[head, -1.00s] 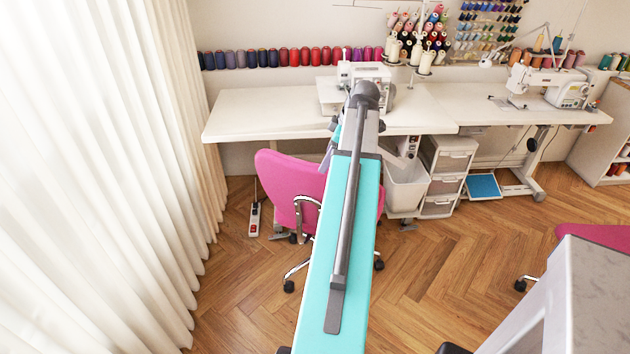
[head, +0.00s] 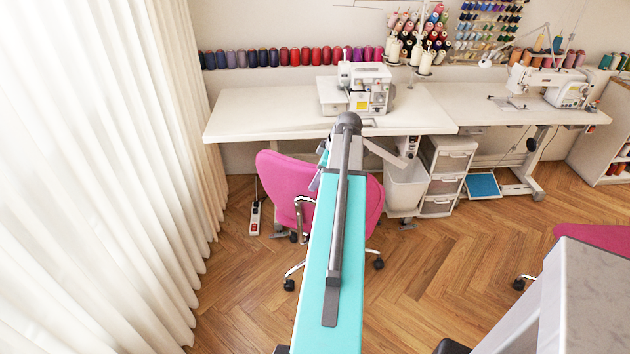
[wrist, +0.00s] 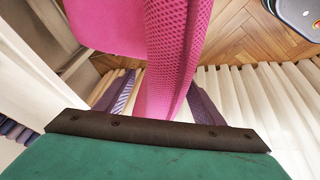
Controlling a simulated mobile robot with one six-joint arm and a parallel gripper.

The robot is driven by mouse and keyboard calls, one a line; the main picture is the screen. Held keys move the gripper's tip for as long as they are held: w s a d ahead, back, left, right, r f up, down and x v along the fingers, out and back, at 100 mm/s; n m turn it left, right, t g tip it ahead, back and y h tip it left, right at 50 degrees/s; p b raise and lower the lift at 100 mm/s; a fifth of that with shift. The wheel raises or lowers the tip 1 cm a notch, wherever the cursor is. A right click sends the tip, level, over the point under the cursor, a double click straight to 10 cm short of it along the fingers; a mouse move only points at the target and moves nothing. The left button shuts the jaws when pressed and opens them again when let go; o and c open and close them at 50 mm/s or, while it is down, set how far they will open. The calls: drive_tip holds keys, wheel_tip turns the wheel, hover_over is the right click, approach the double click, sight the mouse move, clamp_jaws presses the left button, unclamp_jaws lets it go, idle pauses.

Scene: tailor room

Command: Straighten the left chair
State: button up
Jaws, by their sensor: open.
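The left chair (head: 283,182) is pink with a curved armrest and a base on casters. It stands at the front of the long white table, and my arm crosses in front of its middle in the head view. In the wrist view its pink mesh backrest (wrist: 180,45) passes between the two fingers of my gripper (wrist: 163,92). The jaws are open, one finger on each side of the backrest edge. I cannot tell whether either finger touches it. In the head view the gripper is mostly hidden behind my arm.
The white table (head: 260,112) bears a sewing machine (head: 368,88). A white bin (head: 406,188) and a drawer unit (head: 446,175) stand right of the chair. A white curtain (head: 95,180) hangs at left. Another pink chair (head: 595,238) is at right. Wooden floor between is clear.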

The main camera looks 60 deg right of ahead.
drive_tip(key=shift+x, duration=1.6)
drive_tip(key=c, duration=1.5)
drive_tip(key=shift+a, duration=0.1)
